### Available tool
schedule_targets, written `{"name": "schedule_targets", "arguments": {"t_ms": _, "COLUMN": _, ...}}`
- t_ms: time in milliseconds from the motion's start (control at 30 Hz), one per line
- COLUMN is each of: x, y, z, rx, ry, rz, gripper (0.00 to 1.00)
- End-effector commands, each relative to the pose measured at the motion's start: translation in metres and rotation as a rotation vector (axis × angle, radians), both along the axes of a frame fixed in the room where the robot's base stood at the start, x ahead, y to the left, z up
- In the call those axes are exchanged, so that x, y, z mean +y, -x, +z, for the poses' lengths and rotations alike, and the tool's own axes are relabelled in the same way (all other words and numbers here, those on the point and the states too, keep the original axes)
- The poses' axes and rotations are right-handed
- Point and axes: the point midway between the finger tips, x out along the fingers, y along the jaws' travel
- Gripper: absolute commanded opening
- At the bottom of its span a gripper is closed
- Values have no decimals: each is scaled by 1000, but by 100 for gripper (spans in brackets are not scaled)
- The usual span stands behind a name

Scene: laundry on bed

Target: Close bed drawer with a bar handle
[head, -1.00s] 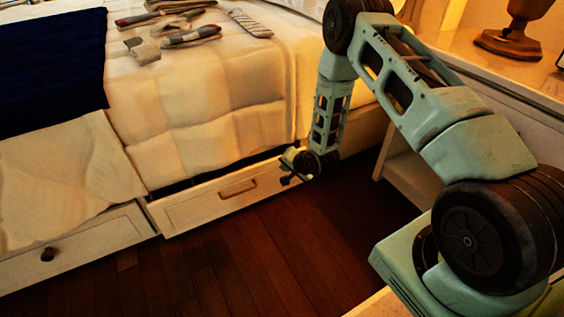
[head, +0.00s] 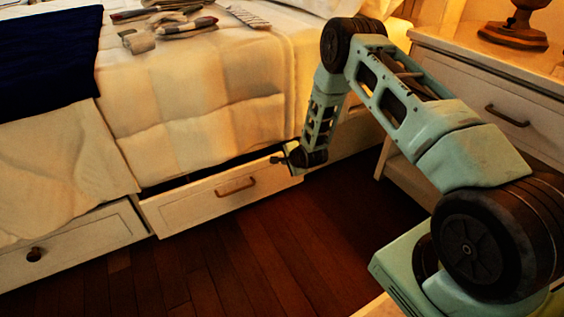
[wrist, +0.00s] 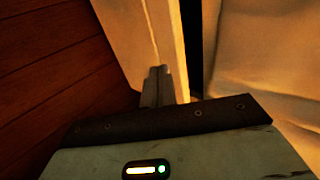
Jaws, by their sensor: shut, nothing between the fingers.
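The bed drawer with a bar handle (head: 160,212) stands a little out from the bed frame, with a dark gap along its top edge. Its bar handle (head: 236,187) is on the middle of the front. My gripper (head: 277,158) is at the drawer's right end, by the top edge of the front. In the wrist view my gripper (wrist: 158,72) is shut, with its fingertips against or very near the pale drawer front (wrist: 135,35). I cannot tell for sure whether they touch. A dark gap shows between the drawer front and the bedding.
Another bed drawer with a round knob (head: 35,254) is at the left. A nightstand (head: 480,95) with a lamp base (head: 514,36) stands at the right. Folded clothes (head: 185,24) lie on the bed. The wooden floor (head: 250,255) before the drawer is clear.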

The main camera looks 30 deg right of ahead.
Motion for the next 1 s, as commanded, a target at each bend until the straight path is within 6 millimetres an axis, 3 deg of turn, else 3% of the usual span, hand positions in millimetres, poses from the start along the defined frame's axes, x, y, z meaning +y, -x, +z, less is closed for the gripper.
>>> {"name": "schedule_targets", "arguments": {"t_ms": 200, "x": 1, "y": -23, "z": 0, "rx": -2, "ry": 0, "rz": 1, "gripper": 0}}
{"name": "schedule_targets", "arguments": {"t_ms": 667, "x": 0, "y": -29, "z": 1, "rx": -2, "ry": 0, "rz": 1, "gripper": 0}}
{"name": "schedule_targets", "arguments": {"t_ms": 1000, "x": 0, "y": -72, "z": 0, "rx": -2, "ry": 0, "rz": 0, "gripper": 0}}
